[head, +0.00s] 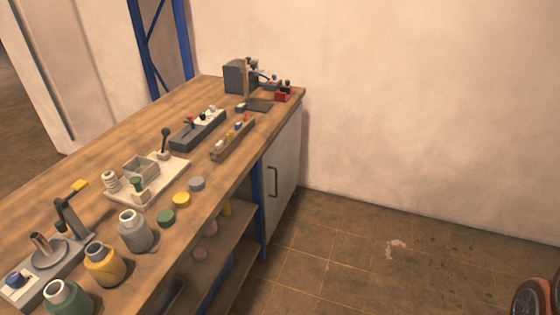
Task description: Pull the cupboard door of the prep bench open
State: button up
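The prep bench (95,143) has a long wooden top running from the lower left to the back right. Its cupboard door (287,165) is a pale grey panel under the far right end, beside a blue upright. The door looks closed, flush with the bench front. A dark vertical bar handle (273,182) is on the door, towards its left side.
Open shelves (228,240) lie left of the door. Jars, coloured lids, trays and small devices crowd the bench top. The tiled floor (345,245) before the door is clear. A pale wall (420,110) stands close behind. An orange-and-dark object (533,297) is at the lower right.

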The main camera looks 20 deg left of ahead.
aim_at(279, 163)
jog(key=u, duration=0.65)
jog(key=i, duration=1.1)
jog(key=u, duration=1.2)
jog(key=i, duration=0.25)
jog(key=u, duration=0.25)
